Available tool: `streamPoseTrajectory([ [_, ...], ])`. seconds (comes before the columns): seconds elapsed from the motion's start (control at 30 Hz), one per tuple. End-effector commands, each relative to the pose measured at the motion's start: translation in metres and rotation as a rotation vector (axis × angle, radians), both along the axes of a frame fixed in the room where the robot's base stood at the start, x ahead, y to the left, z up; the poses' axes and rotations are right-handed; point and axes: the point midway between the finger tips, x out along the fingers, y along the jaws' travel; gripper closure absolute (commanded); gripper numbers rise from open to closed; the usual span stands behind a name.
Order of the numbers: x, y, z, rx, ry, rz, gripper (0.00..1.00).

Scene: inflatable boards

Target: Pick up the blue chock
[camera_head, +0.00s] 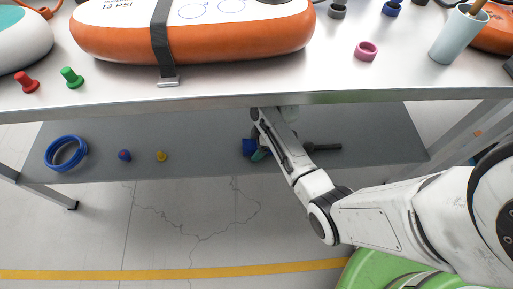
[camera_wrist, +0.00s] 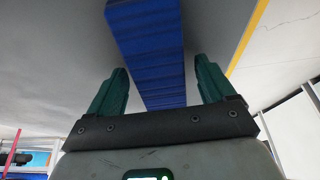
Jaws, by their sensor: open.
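The blue chock (camera_head: 247,147) lies on the grey lower shelf (camera_head: 210,155) under the workbench. It is partly hidden by my arm in the head view. In the wrist view the blue chock (camera_wrist: 150,45) is a long ribbed block that runs from the top edge down between the two green fingers. My gripper (camera_wrist: 162,64) is open, with one finger on each side of the chock and visible gaps between. In the head view my gripper (camera_head: 261,153) is small and partly hidden, close to the chock's right side.
The bench top (camera_head: 250,85) overhangs the shelf above my arm. A blue coil (camera_head: 65,153), a small blue and red piece (camera_head: 124,155) and a yellow piece (camera_head: 161,156) lie left on the shelf. A dark bar (camera_head: 325,147) lies to the right.

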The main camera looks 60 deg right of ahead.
Motion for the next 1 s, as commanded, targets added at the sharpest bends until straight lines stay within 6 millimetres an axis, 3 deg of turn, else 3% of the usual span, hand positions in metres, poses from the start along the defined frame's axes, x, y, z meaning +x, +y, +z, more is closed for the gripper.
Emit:
streamPoseTrajectory([
  [0.37, -0.0003, -0.0001, -0.0010, 0.000, 0.000, 0.000, 0.18],
  [0.9, -0.0005, -0.0001, -0.0008, 0.000, 0.000, 0.000, 0.70],
  [1.0, -0.0003, -0.0002, -0.0007, 0.000, 0.000, 0.000, 0.73],
])
